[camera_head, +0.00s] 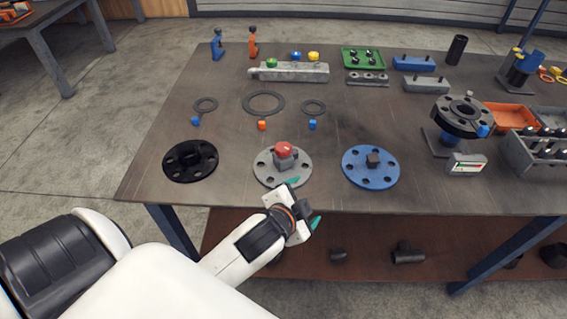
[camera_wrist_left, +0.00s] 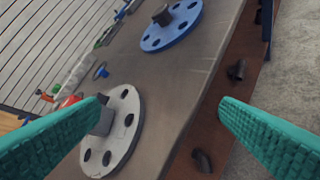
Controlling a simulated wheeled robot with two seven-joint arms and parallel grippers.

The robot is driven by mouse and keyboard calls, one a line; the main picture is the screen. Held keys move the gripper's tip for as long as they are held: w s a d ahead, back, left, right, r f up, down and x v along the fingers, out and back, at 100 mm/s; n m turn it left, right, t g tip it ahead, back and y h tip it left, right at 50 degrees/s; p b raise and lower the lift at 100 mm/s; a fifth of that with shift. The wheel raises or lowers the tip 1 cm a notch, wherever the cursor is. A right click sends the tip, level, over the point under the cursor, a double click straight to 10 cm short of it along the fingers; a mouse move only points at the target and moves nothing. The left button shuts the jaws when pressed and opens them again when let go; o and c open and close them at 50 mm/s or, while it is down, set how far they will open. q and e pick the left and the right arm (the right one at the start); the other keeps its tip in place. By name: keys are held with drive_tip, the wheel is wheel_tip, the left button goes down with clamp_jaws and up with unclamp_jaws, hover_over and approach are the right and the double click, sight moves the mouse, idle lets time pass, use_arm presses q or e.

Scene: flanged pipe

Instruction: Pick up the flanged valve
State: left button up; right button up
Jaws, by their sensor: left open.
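The flanged valve is most likely the grey round flange (camera_head: 268,176) with a square grey block and a red knob (camera_head: 284,148) on top, lying near the front edge of the table. In the left wrist view the grey flange (camera_wrist_left: 112,145) shows at lower left, its block and red knob partly behind a finger. My left gripper (camera_head: 303,203) is open and empty, just in front of the flange at the table's front edge. Its teal fingers (camera_wrist_left: 160,140) spread wide in the left wrist view; the left finger overlaps the block in the picture. Contact cannot be told. My right gripper is not in view.
A black flange (camera_head: 190,160) lies left and a blue flange (camera_head: 370,167) right of the grey one. Gaskets (camera_head: 264,103) lie behind. A flanged stand (camera_head: 460,117) and an orange bin (camera_head: 510,117) are at right. A lower shelf (camera_head: 370,240) holds pipe fittings.

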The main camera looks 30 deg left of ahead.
use_arm(q)
drive_tip(key=w+d+r+m+t+h, duration=0.4)
drive_tip(key=w+d+r+m+h, duration=0.1)
drive_tip(key=r+m, duration=0.4)
drive_tip(key=w+d+r+m+t+h, duration=0.4)
drive_tip(key=w+d+r+m+h, duration=0.1)
drive_tip(key=r+m, duration=0.4)
drive_tip(key=s+d+r+m+g+h, duration=0.1)
drive_tip(key=d+r+m+g+h, duration=0.2)
drive_tip(key=m+h, duration=0.45)
drive_tip(key=m+g+y, duration=1.7)
drive_tip(key=m, duration=1.3)
hover_over(286, 145)
drive_tip(key=shift+h, duration=0.25)
drive_tip(key=f, duration=1)
drive_tip(key=shift+s+d, duration=0.1)
drive_tip(key=shift+d, duration=0.2)
drive_tip(key=f, duration=0.2)
drive_tip(key=f+p, duration=0.1)
drive_tip(key=f, duration=0.3)
drive_tip(key=shift+a, duration=0.25)
drive_tip(key=shift+f+p, duration=1.2)
drive_tip(key=shift+f, duration=1.7)
drive_tip(key=c, duration=1.4)
drive_tip(key=shift+r, duration=0.1)
drive_tip(key=shift+c, duration=1.2)
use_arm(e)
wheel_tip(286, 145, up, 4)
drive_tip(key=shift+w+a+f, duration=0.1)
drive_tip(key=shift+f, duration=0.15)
